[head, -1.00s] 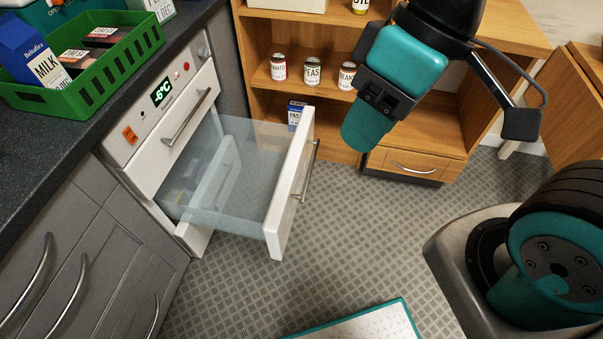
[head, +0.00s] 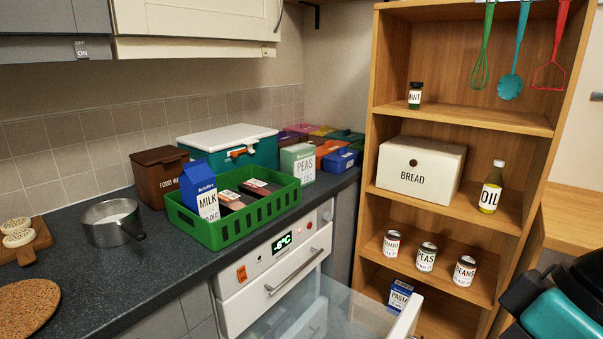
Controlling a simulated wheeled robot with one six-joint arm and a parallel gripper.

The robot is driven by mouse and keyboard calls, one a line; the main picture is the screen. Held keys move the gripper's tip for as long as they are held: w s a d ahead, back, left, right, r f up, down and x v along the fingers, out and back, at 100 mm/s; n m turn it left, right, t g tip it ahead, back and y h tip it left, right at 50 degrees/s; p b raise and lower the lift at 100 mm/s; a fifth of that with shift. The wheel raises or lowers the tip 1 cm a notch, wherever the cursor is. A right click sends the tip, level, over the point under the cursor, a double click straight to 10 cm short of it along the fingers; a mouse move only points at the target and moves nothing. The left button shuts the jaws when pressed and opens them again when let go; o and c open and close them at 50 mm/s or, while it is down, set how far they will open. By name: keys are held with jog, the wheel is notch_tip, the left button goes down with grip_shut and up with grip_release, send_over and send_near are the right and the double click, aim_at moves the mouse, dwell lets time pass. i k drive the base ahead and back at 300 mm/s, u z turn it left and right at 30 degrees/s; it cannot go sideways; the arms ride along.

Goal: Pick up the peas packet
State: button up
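The peas packet (head: 298,164) is a pale green and white box labelled PEAS with a DEC date. It stands upright on the dark counter, just behind the right end of the green crate, which hides a little of its lower left. A can also labelled PEAS (head: 426,257) stands on the shelf unit between two other cans. A teal and black part of my arm shows at the lower right edge, far from the packet. My gripper's fingertips are not in view.
The green crate (head: 222,237) holds a milk carton (head: 200,190) and dark packs. A teal cooler box (head: 240,149) and coloured tubs (head: 341,160) stand behind. The freezer drawer (head: 352,308) below is open and juts out. A saucepan (head: 112,222) stands left.

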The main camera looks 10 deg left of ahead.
aim_at(299, 161)
jog(key=u, duration=0.65)
jog(key=i, duration=1.5)
jog(key=z, duration=0.15)
